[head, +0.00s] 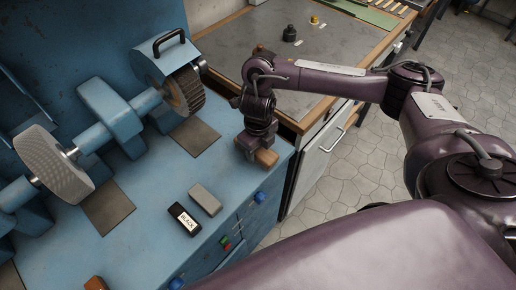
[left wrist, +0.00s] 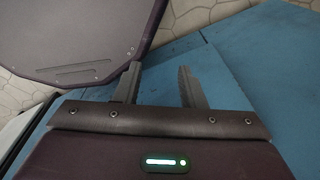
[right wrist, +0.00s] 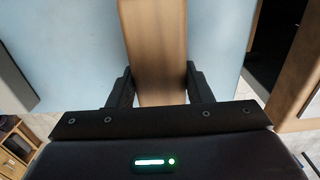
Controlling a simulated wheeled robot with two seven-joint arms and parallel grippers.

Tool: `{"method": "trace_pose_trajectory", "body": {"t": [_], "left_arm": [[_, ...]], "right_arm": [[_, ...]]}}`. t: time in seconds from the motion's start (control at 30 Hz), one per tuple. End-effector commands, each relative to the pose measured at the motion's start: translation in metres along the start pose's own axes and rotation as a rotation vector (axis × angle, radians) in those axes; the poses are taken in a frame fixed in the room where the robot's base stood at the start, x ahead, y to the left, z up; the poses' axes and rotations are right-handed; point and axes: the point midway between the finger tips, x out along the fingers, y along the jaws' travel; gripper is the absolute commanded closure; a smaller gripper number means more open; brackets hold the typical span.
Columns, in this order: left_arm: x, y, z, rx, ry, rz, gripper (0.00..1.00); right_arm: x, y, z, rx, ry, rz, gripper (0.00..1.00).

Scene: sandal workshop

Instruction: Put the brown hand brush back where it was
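The brown hand brush (head: 267,157) is at the right edge of the blue bench, under my right gripper (head: 254,146). I cannot tell whether it rests on the bench or is just above it. In the right wrist view its wooden back (right wrist: 158,50) runs between the fingers of my right gripper (right wrist: 160,82), which meet both sides. Its bristles are hidden. My left gripper (left wrist: 160,85) is open and empty in the left wrist view, near a blue surface; it is outside the head view.
The blue bench (head: 150,235) carries a grinding machine with a brush wheel (head: 186,90) and a pale wheel (head: 53,165). A black box marked BLACK (head: 184,220) and a grey block (head: 205,199) lie in front. A grey-topped table (head: 250,40) holds a dark bottle (head: 289,33).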

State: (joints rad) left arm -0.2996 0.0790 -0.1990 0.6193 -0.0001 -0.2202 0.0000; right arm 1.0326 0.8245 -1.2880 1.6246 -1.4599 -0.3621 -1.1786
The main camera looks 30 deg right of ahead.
Motion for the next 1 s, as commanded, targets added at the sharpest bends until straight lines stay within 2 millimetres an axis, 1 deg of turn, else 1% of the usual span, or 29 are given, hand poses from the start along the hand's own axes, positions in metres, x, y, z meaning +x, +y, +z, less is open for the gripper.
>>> {"method": "trace_pose_trajectory", "body": {"t": [0.03,0.13,0.17,0.4,0.53,0.67,0.9,1.0], "left_arm": [[0.0,0.0,0.0,0.0,0.0,0.0,0.64],[0.0,0.0,0.0,0.001,0.0,0.0,0.64],[0.0,0.0,0.0,0.001,0.0,0.0,0.64],[0.0,0.0,0.0,0.001,0.0,0.0,0.64],[-0.005,0.0,0.0,0.002,0.0,0.0,0.64],[-0.011,-0.001,-0.001,0.002,0.0,0.0,0.64],[-0.025,-0.001,-0.002,0.002,0.001,0.0,0.64],[-0.029,-0.001,-0.003,0.002,0.001,0.0,0.64]], "right_arm": [[0.0,0.0,0.0,0.0,0.0,0.0,0.48],[0.0,0.0,0.0,0.0,0.0,0.0,0.35],[0.0,0.0,0.0,0.0,0.0,0.0,0.33],[0.0,0.0,0.0,0.0,0.0,0.0,0.33],[-0.007,0.0,0.001,0.0,-0.001,-0.001,0.33],[-0.025,-0.001,0.002,-0.001,-0.004,-0.003,0.33],[-0.073,-0.001,0.002,-0.003,-0.006,-0.004,0.33],[-0.09,-0.001,0.001,-0.002,-0.005,-0.003,0.33]]}}
